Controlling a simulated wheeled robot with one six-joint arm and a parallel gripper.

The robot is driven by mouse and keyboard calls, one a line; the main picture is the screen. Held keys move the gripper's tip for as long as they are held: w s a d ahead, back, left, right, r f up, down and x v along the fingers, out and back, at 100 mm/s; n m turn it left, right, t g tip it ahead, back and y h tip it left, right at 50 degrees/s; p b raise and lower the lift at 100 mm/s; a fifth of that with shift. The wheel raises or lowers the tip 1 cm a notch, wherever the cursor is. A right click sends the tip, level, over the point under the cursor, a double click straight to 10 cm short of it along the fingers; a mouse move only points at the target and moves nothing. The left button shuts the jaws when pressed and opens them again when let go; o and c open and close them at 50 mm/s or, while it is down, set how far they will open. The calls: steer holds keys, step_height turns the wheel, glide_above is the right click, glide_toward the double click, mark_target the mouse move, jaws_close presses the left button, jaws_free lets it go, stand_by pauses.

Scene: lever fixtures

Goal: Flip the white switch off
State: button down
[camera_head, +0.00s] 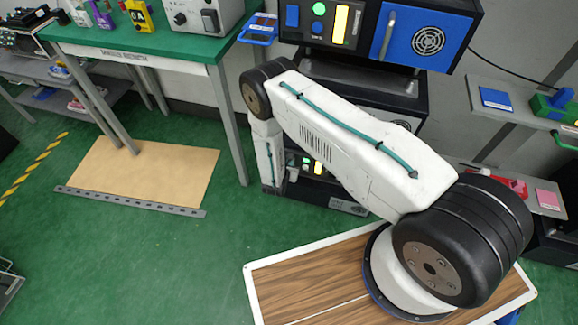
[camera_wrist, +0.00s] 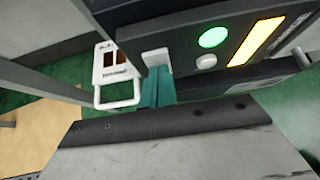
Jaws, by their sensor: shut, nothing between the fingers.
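A white switch fixture (camera_wrist: 112,68) with dark slots, a small label and a white loop handle hangs at the left side of a dark panel in the wrist view. The loop sticks out toward the camera, low in the fixture. My gripper (camera_wrist: 157,82) shows as teal fingers, shut and empty, just right of the loop with a gap between them. The finger tips lie in front of a small white block (camera_wrist: 155,57) on the panel's left edge; I cannot tell whether they touch it. In the head view my arm hides the gripper and the white switch.
The dark panel (camera_wrist: 190,45) carries a green light, a white round button and a yellow strip. In the head view a similar upper unit (camera_head: 370,30) has blue parts, with a blue loop-handled fixture (camera_head: 258,29) beside it. A green workbench (camera_head: 140,40) stands left.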

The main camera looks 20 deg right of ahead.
steer(key=f+v, duration=0.1)
steer(key=v, duration=1.2)
steer(key=shift+s+a, duration=0.3)
steer(key=shift+s, duration=0.2)
steer(key=shift+s+f, duration=0.15)
steer(key=shift+f, duration=0.55)
